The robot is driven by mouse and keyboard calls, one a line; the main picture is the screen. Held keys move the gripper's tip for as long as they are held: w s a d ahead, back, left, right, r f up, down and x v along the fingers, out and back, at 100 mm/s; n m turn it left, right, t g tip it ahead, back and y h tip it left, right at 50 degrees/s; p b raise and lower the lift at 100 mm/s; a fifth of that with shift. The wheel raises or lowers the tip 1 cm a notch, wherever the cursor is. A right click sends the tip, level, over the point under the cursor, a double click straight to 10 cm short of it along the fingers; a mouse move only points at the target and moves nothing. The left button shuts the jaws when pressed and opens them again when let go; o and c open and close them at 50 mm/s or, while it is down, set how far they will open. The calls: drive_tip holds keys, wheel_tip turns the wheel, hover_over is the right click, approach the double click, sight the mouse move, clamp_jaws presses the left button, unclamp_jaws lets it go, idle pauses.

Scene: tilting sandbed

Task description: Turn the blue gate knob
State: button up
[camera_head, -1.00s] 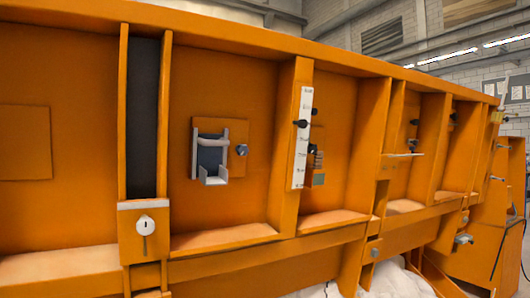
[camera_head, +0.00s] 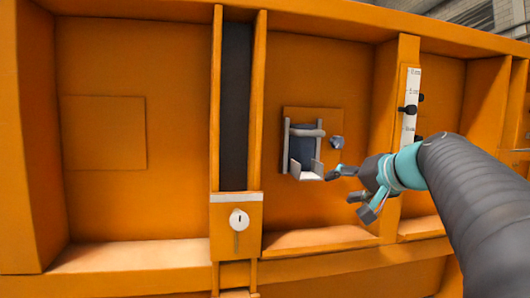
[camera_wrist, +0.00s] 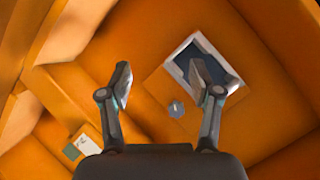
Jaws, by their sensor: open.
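The blue gate knob (camera_head: 337,142) is a small blue-grey knob on an orange plate, just right of a metal-framed gate opening (camera_head: 303,132). In the wrist view the knob (camera_wrist: 176,108) appears between the two fingers, against the plate, with the framed opening (camera_wrist: 183,66) above and right of it. My gripper (camera_head: 350,192) is open and empty, below and right of the knob in the head view. Its fingers (camera_wrist: 161,80) are spread apart in the wrist view, and the right one covers part of the opening. I see no contact with the knob.
A white scale strip (camera_head: 411,105) with black knobs stands on a rib to the right. A white round knob (camera_head: 238,220) sits on a lower bracket to the left, under a dark vertical slot (camera_head: 235,105). Orange ribs and a ledge (camera_head: 318,238) border the panel.

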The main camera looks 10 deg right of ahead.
sight(339, 143)
drive_tip(key=w+d+r+t, duration=0.1)
drive_tip(key=d+r+t, duration=0.2)
drive_tip(key=d+r, duration=0.6)
drive_tip(key=x, duration=0.4)
drive_tip(key=p+x, duration=0.1)
drive_tip(key=x, duration=0.4)
drive_tip(key=r+p+x, duration=0.1)
drive_tip(key=x, duration=0.3)
drive_tip(key=shift+w+a, duration=0.2)
drive_tip(key=shift+a, duration=0.25)
drive_tip(key=c, duration=1.1)
